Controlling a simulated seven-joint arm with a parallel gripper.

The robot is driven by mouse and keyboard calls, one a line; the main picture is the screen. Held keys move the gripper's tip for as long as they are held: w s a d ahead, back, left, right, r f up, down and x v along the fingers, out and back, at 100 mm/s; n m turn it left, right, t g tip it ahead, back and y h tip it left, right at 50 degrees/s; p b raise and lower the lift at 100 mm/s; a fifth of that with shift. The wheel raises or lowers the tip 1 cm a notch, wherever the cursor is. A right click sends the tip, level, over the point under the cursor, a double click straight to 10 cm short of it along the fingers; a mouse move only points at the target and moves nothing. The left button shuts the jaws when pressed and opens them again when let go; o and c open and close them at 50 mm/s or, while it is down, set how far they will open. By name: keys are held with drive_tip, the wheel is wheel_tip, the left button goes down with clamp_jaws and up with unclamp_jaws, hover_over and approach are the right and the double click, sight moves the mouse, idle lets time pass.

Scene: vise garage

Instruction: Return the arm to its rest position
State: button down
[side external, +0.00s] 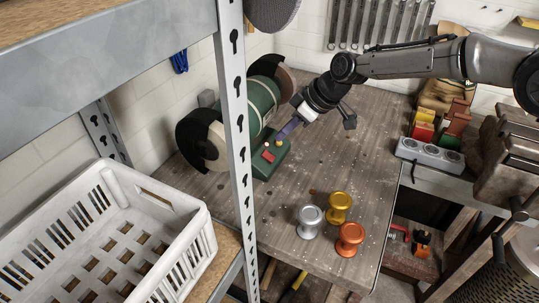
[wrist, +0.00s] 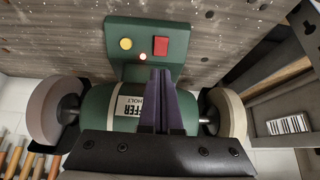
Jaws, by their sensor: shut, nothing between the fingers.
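My gripper (side external: 281,137) is shut and empty, its purple fingers pointing down toward the switch base of the green bench buffer (side external: 262,98). In the wrist view the shut fingers (wrist: 162,75) overlap the buffer's body (wrist: 97,103). I cannot tell whether the fingertips touch the base. My arm reaches in from the upper right over the bench.
The wooden bench (side external: 350,155) is mostly clear. Silver (side external: 309,221), gold (side external: 339,207) and copper (side external: 350,239) spool-shaped pieces stand near its front. A grey socket block (side external: 430,154) is at right. A metal shelf post (side external: 237,120) and white crate (side external: 105,235) stand at left.

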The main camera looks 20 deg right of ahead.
idle(0.4)
drive_tip(key=d+r+t, duration=0.1)
drive_tip(key=d+r, duration=0.3)
drive_tip(key=r, duration=0.3)
drive_tip(key=s+d+r+m+t+h, duration=0.1)
drive_tip(key=s+d+r+m+t, duration=0.15)
drive_tip(key=s+d+r, duration=1.1)
drive_tip(key=s+d+f+m+h, duration=0.1)
drive_tip(key=s+d, duration=0.2)
drive_tip(key=s, duration=0.5)
drive_tip(key=s+d+f+m+h, duration=0.1)
drive_tip(key=s+d+m, duration=0.1)
drive_tip(key=s+d, duration=0.35)
drive_tip(key=s+d+f+m+g+h, duration=0.1)
drive_tip(key=s+f+m+g, duration=0.1)
drive_tip(key=s+f, duration=0.8)
drive_tip(key=s+m, duration=0.1)
drive_tip(key=s, duration=0.2)
drive_tip(key=shift+d+h, duration=0.3)
